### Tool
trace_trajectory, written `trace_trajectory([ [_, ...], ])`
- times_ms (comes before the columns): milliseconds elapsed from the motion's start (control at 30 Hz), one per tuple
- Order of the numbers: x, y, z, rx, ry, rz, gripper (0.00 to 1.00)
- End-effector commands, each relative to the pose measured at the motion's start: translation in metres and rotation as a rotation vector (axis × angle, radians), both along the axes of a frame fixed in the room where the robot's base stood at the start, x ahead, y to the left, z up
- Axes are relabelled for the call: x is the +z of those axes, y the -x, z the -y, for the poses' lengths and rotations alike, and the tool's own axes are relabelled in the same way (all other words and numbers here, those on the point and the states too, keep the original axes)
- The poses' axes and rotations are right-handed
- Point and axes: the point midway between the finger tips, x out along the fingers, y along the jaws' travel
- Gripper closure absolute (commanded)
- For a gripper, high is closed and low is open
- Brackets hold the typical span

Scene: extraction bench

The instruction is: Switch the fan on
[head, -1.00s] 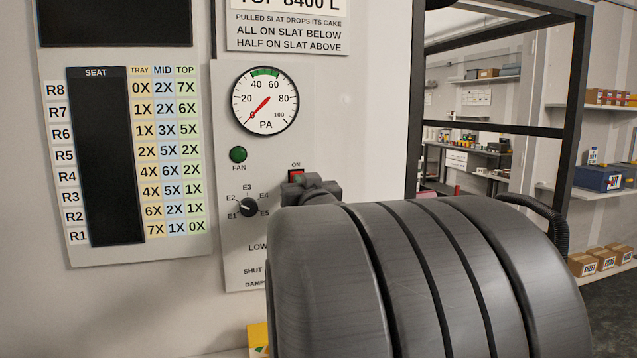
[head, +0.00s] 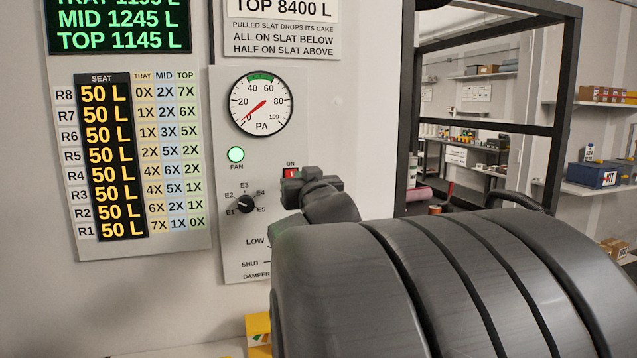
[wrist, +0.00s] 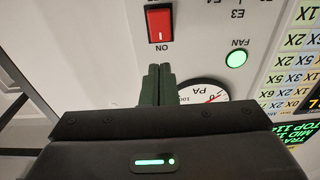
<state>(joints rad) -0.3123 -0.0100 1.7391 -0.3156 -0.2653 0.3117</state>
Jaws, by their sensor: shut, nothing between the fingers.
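The fan switch (head: 291,174) is a red rocker in a dark frame on the grey wall panel, labelled ON. In the head view my gripper partly covers its lower part. It shows whole in the wrist view (wrist: 160,24), just beyond the fingertips. The fan lamp (head: 236,155) is lit bright green, and it is lit in the wrist view too (wrist: 236,58). My gripper (wrist: 158,68) is shut and empty, its fingertips close to the switch; I cannot tell whether they touch it.
A round PA gauge (head: 260,104) sits above the lamp, its needle low. A black selector knob (head: 246,204) marked E1 to E5 is left of my gripper. A seat display (head: 109,160) shows 50 L in every row. A dark metal frame (head: 410,120) stands to the right.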

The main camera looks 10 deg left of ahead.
Motion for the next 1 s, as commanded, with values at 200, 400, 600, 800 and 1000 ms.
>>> trace_trajectory([
  [200, 0.006, 0.030, 0.013, -0.001, 0.000, 0.000, 1.00],
  [400, 0.011, 0.058, 0.025, -0.002, 0.000, -0.001, 1.00],
  [600, 0.012, 0.073, 0.031, -0.001, -0.001, -0.004, 1.00],
  [800, 0.012, 0.077, 0.032, 0.000, 0.000, -0.002, 1.00],
  [1000, 0.011, 0.076, 0.032, 0.000, 0.000, -0.002, 1.00],
])
